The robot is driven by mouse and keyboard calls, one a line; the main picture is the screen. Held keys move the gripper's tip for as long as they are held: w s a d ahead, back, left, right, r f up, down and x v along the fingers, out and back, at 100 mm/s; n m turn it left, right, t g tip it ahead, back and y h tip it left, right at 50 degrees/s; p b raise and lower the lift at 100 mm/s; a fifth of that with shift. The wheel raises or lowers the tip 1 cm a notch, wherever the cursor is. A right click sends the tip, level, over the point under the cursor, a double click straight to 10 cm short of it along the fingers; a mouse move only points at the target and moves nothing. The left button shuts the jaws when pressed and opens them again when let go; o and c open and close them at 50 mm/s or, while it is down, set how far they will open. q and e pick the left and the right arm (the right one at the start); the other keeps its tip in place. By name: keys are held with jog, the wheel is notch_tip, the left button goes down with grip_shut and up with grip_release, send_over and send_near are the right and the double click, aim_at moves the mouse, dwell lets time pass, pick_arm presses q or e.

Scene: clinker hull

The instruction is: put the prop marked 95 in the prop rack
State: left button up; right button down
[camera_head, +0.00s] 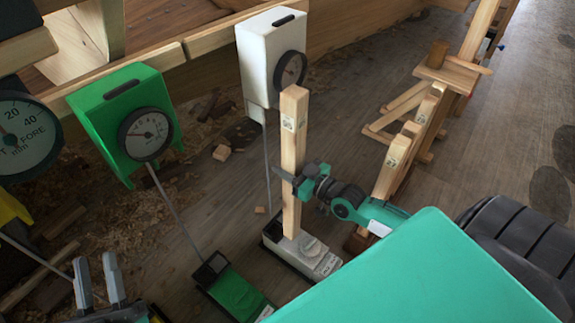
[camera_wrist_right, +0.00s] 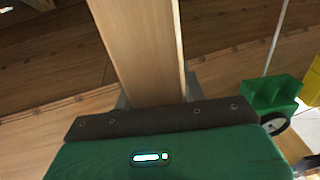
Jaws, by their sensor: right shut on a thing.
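A long pale wooden prop (camera_head: 292,150) stands upright in the middle of the head view, with a small label near its top that is too small to read surely. My right gripper (camera_head: 296,181) is shut on it around mid-height. The same prop fills the upper middle of the right wrist view (camera_wrist_right: 140,50). Its lower end shows in front of a grey base box; I cannot tell whether it touches anything. My left gripper (camera_head: 100,282) is at the lower left, fingers apart and empty. Several labelled props (camera_head: 392,165) lean in a row at the right, seemingly in the prop rack, whose frame is mostly hidden.
A white dial gauge (camera_head: 258,50) stands behind the held prop, its rod running to the grey base (camera_head: 318,260). A green dial gauge (camera_head: 92,115) has a green base (camera_head: 240,295). A wooden trestle (camera_head: 455,75) is at the upper right. Floor (camera_head: 510,130) at the right is clear.

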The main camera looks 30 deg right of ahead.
jog(key=shift+r, duration=0.1)
jog(key=p+v, duration=0.5)
jog(key=v, duration=0.8)
dwell(0.5)
